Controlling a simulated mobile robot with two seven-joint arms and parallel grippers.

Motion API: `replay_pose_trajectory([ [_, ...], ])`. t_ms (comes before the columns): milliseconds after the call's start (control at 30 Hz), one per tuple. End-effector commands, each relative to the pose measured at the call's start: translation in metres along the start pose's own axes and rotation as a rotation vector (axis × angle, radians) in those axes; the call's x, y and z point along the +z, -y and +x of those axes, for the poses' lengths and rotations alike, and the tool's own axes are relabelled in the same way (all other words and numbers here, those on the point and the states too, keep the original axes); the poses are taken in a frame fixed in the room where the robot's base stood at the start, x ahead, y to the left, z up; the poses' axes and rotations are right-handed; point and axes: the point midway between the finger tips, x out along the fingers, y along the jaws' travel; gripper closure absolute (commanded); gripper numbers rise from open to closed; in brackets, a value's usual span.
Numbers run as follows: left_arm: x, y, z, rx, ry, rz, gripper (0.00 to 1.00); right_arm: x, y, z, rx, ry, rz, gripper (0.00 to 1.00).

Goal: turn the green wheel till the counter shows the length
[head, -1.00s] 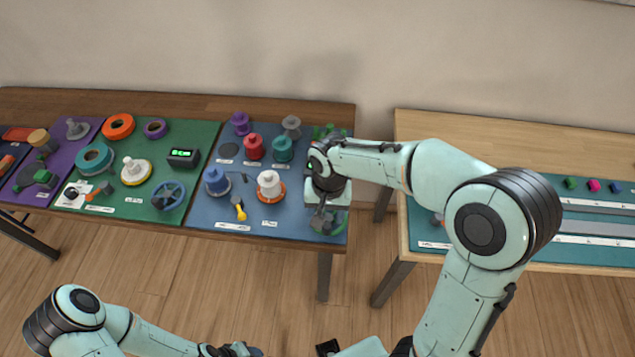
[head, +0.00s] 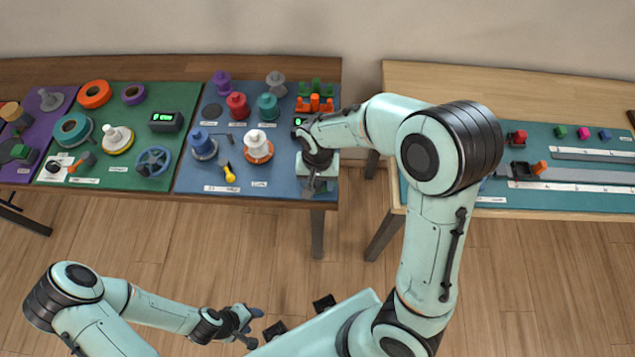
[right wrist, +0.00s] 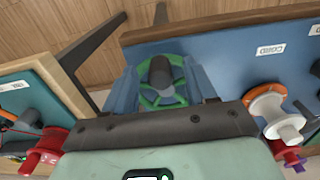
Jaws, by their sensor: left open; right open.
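The green wheel (right wrist: 176,66) shows in the right wrist view, with a dark grey hub or handle standing in its middle. My right gripper (right wrist: 163,88) is open, with its bluish fingers on either side of the wheel; I cannot tell whether they touch it. In the head view, my right gripper (head: 314,187) is over the right front part of the blue mat and hides the wheel. A dark box with a small green light (head: 300,121), perhaps the counter, is partly behind my right arm; its figures are unreadable. My left gripper (head: 254,327) is open and empty, low in front of the table.
Several spools stand on the blue mat (head: 200,180), including a white one (head: 256,140). The green mat has another lit display box (head: 166,121) and a blue wheel (head: 153,161). A second table (head: 450,80) stands at the right, across a gap.

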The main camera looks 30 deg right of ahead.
Motion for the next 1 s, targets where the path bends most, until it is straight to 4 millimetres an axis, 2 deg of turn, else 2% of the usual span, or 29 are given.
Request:
replay_pose_trajectory([
  [133,0.0005,0.0006,0.0012,0.0,0.001,0.0,0.49,0.0001,-0.0001,0.0092,0.0,0.0,0.0,0.44],
  [433,0.0004,0.0005,0.0011,0.0,0.0,0.0,0.49,0.0,0.0,0.0104,0.0,0.0,0.0,0.44],
  [600,0.0004,0.0005,0.001,0.0,0.0,0.0,0.49,0.0,0.0,0.0103,0.0,0.0,0.0,0.99],
  [667,0.0004,0.0005,0.001,0.0,0.0,0.0,0.49,0.0,0.0,0.0102,0.0,0.0,0.0,1.0],
  [700,0.0004,0.0005,0.0011,0.0,0.0,0.0,0.49,0.0,0.0,0.0102,0.0,0.0,0.0,0.84],
  [767,0.0004,0.0005,0.001,0.0,0.0,0.0,0.49,0.0,0.0001,0.0101,0.0,0.0,0.0,1.0],
  [1000,0.0004,0.0005,0.001,0.0,0.0,0.0,0.49,0.0,0.0001,0.01,0.0,0.0,0.0,1.0],
])
